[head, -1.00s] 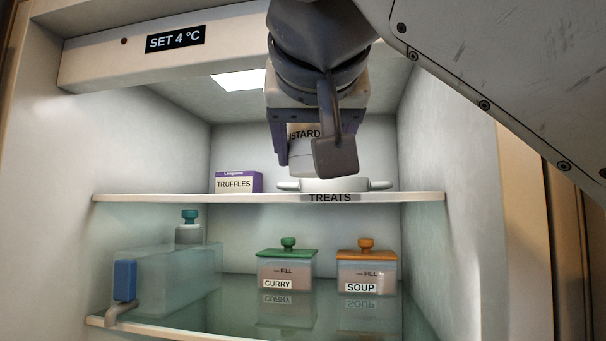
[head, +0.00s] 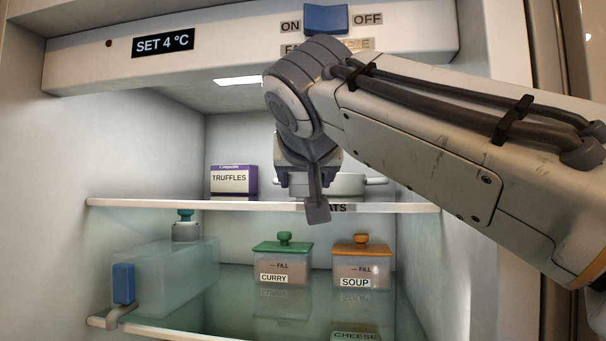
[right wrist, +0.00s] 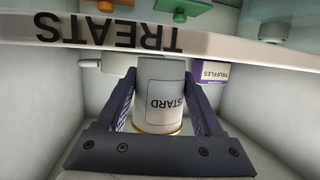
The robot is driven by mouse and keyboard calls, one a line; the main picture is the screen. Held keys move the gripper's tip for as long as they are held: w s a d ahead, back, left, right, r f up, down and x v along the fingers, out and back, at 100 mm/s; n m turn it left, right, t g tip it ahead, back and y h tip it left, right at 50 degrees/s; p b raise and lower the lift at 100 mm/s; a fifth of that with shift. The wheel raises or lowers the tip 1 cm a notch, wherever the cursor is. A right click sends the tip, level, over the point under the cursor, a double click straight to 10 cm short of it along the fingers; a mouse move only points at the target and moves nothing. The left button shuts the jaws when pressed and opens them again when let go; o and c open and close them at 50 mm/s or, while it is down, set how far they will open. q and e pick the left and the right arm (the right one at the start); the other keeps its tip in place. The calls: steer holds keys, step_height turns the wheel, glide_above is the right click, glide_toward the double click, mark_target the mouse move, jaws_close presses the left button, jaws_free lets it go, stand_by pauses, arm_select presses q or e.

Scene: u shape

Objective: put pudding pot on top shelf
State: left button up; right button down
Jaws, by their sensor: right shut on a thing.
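My right gripper (head: 306,178) is inside the fridge at the top shelf (head: 150,203), whose front edge bears a partly hidden label. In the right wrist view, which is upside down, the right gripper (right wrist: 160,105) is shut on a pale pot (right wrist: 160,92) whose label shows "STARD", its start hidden. The pot sits between the two fingers, close to the shelf edge marked "TREATS" (right wrist: 110,32). In the head view the gripper and wrist hide the pot. I cannot tell whether it touches the shelf. My left gripper is not in view.
A purple truffles box (head: 233,180) stands left on the top shelf. A white two-handled dish (head: 350,185) is behind the gripper. Below are a clear water tank (head: 165,270), a curry box (head: 281,264) and a soup box (head: 361,265). The shelf's left end is free.

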steer(key=shift+f, duration=0.2)
jaws_free()
